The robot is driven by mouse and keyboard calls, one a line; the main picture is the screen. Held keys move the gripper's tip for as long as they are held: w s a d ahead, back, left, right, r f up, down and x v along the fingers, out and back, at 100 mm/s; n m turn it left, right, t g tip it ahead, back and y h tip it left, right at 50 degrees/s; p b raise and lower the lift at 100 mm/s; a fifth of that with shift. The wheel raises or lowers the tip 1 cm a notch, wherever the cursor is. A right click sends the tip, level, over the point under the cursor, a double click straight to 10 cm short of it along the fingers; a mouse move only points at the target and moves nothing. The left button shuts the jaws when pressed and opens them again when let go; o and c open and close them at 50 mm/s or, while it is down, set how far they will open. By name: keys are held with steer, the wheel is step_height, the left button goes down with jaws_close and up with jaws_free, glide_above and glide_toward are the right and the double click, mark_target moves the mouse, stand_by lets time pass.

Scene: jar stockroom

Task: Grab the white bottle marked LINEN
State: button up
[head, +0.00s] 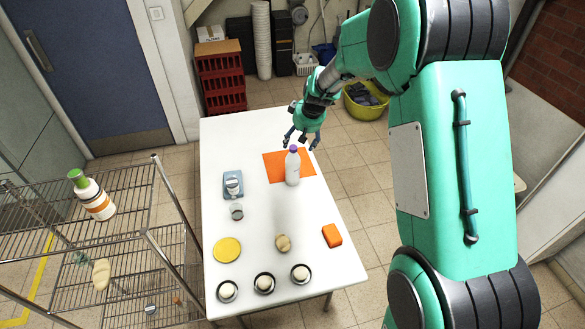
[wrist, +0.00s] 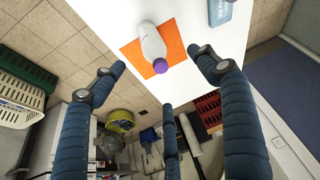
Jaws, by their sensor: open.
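A white bottle (head: 292,170) with a purple cap stands upright on an orange mat (head: 274,167) near the far end of the white table. In the wrist view the bottle (wrist: 152,42) shows from above, cap towards me; no lettering is readable. A second white bottle (head: 97,205), with a green cap and an orange-brown band, is on the wire rack at the left; its marking is not readable either. My gripper (head: 301,141) is open and empty, just above and beyond the purple-capped bottle. In the wrist view its blue fingers (wrist: 160,67) are spread around the cap's line of sight, apart from it.
On the table (head: 222,140) are a blue scale (head: 233,192), a small glass (head: 237,212), a yellow disc (head: 227,250), a tan round thing (head: 283,243), an orange block (head: 332,235) and several dark-rimmed cups along the near edge. The wire rack (head: 75,240) stands close on the left.

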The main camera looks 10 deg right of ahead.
glide_toward(295, 156)
steer(key=x, duration=0.3)
steer(key=shift+s+d+r, duration=0.1)
steer(key=shift+r, duration=0.05)
steer(key=x, duration=0.7)
steer(key=shift+x, duration=0.8)
steer(key=shift+b+x, duration=0.45)
steer(key=shift+x, duration=2.15)
